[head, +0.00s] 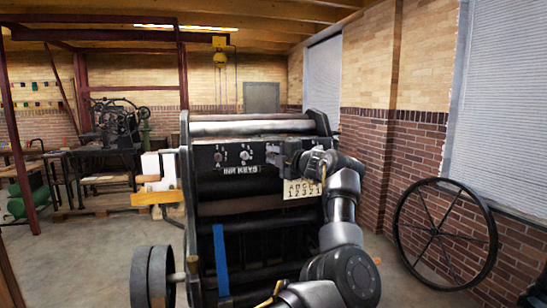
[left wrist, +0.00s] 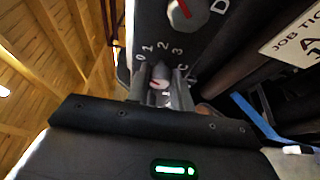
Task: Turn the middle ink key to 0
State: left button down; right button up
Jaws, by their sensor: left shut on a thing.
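The ink key at the letter C (left wrist: 157,83) is a small grey knob with a red mark, in the left wrist view. The digits 0, 1, 2 and 3 curve around it. My left gripper (left wrist: 160,93) is shut on this key, with one finger on each side. Where the red mark points is hard to read. In the head view the left gripper (head: 283,155) is at the right part of the press's ink key panel and hides some keys. Another ink key, at the letter D (left wrist: 185,12), has a red pointer. My right gripper is not in view.
The black press (head: 207,190) has rollers on top and a blue strip (head: 220,260) on its front. A job ticket card (head: 300,188) hangs below the panel, close to my arm. A large spoked wheel (head: 445,233) stands at the right, by the brick wall.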

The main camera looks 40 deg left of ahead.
pick_arm(q)
jog(key=n+h, duration=0.2)
jog(key=n, duration=0.2)
jog(key=shift+r+n+p, duration=0.15)
jog(key=shift+n+p, duration=0.15)
jog(key=shift+p, duration=0.05)
dwell(0.3)
jog(key=c, duration=1.2)
grip_release()
jog(key=shift+c, duration=0.2)
jog(key=b+v, duration=0.5)
jog(key=v, duration=0.6)
jog(key=shift+r, duration=0.15)
jog(key=shift+s+a, duration=0.1)
jog(key=shift+a, duration=0.1)
